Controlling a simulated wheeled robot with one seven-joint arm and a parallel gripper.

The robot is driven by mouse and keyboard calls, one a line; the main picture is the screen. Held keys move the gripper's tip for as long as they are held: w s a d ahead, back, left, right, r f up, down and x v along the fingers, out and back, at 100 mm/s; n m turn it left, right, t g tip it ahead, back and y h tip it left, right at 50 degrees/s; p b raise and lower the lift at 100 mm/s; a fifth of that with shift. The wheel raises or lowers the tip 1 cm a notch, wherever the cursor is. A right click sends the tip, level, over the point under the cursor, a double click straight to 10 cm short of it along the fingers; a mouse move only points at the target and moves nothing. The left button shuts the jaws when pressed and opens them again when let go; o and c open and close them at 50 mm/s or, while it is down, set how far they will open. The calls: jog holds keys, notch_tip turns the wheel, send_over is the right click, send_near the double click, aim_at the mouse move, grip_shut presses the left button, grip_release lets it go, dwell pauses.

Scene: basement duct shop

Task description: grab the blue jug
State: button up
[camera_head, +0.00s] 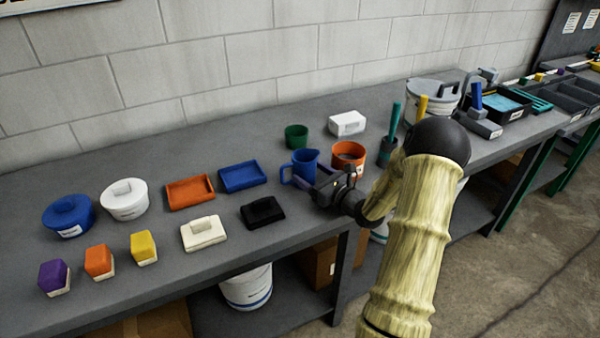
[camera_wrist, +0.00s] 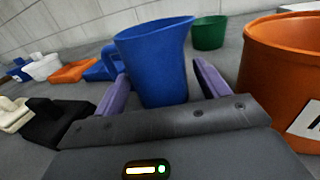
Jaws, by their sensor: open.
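The blue jug (camera_head: 306,163) stands upright on the grey bench, with its handle toward the left. In the wrist view the blue jug (camera_wrist: 158,62) fills the middle, between the two purple fingers of my gripper (camera_wrist: 160,88). The fingers are open, one on each side of the jug's lower body. I cannot tell whether either finger touches it. In the head view my gripper (camera_head: 312,178) is at the jug's near side, and its dark body hides the jug's lower part.
An orange bucket (camera_wrist: 285,75) stands close at the right of my gripper. A green cup (camera_head: 296,136) is behind the jug. A black lidded block (camera_head: 262,212) and a blue tray (camera_head: 242,176) lie to the left. A white block (camera_head: 347,123) is at the back.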

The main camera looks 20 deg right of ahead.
jog(key=x, duration=0.4)
jog(key=shift+w+a+p, duration=0.25)
jog(key=shift+w+p, duration=0.05)
jog(key=shift+w, duration=0.05)
jog(key=shift+c, duration=0.4)
jog(key=c, duration=0.7)
